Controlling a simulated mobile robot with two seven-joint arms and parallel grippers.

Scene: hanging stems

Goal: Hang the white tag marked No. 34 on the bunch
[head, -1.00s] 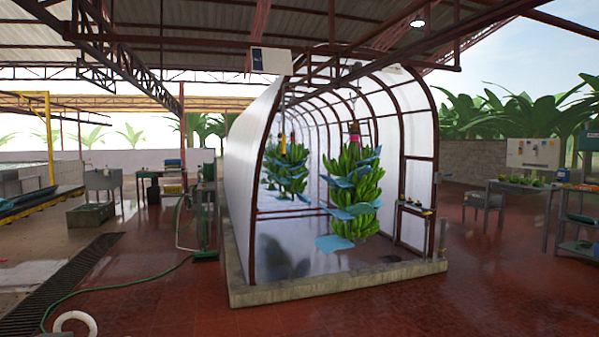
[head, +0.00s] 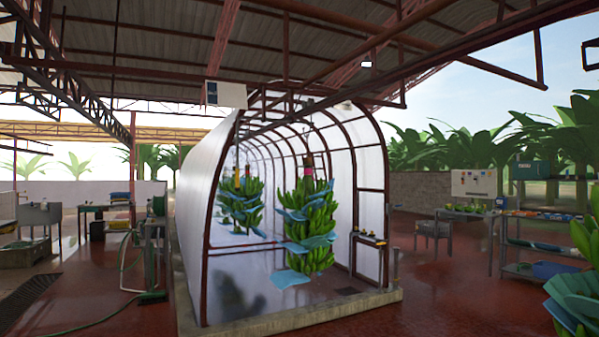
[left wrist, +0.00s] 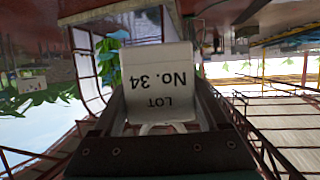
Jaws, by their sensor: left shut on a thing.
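My left gripper (left wrist: 163,112) is shut on the white tag (left wrist: 158,58), seen in the left wrist view. The tag reads "LOT No. 34" and shows upside down. Neither gripper shows in the head view. One green banana bunch with blue sheets (head: 318,222) hangs in the front of the arched tunnel, its top pinkish red. Other bunches (head: 241,201) hang behind it to the left. Another bunch (head: 577,300) is partly cut off at the right edge, nearer to me. The tag is apart from the bunches.
The arched tunnel (head: 197,195) stands on a low concrete curb (head: 300,317). A shelf cart (head: 535,254) and a table stand at right. A green hose (head: 75,322) lies at left. The red floor (head: 450,300) between tunnel and cart is clear.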

